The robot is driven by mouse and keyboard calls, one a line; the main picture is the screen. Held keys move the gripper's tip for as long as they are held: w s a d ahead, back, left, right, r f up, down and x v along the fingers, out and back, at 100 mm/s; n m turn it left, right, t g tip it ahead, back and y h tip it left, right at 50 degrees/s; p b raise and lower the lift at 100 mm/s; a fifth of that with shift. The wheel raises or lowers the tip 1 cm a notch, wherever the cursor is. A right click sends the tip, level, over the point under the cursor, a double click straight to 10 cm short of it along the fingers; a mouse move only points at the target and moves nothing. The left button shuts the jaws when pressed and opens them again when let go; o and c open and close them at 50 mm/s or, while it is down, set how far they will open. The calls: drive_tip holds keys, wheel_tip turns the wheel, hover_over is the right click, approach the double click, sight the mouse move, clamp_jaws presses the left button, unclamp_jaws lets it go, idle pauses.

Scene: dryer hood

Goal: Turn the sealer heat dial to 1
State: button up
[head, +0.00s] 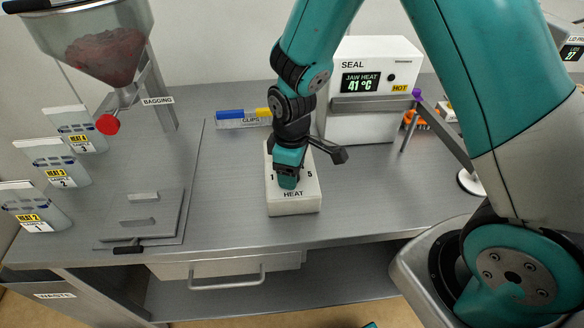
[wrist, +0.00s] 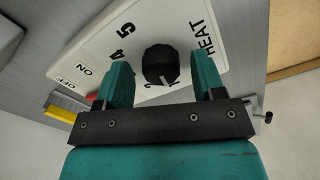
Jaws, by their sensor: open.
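The black heat dial (wrist: 160,64) sits on a white control box (head: 294,207) marked HEAT. My gripper (head: 288,182) points down over the box and hides the dial in the head view. In the wrist view the dial lies between the two open teal fingers of my gripper (wrist: 161,70), with a gap on each side. The numbers 4 and 5 show beside the dial, and a 2 is partly hidden near its lower edge. The sealer (head: 373,85) behind shows JAW HEAT 41 °C and a HOT label.
A red switch (wrist: 92,98) with ON and OFF marks is at the box's other end. A blue and yellow clips holder (head: 243,118) stands behind left. A hopper (head: 100,45), several labelled pouches (head: 60,165) and a flat plate (head: 145,215) are at left.

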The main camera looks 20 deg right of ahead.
wheel_tip(320, 180, up, 17)
drive_tip(key=b, duration=0.1)
drive_tip(key=shift+r+b, duration=0.2)
drive_tip(key=shift+b, duration=0.2)
idle(0.4)
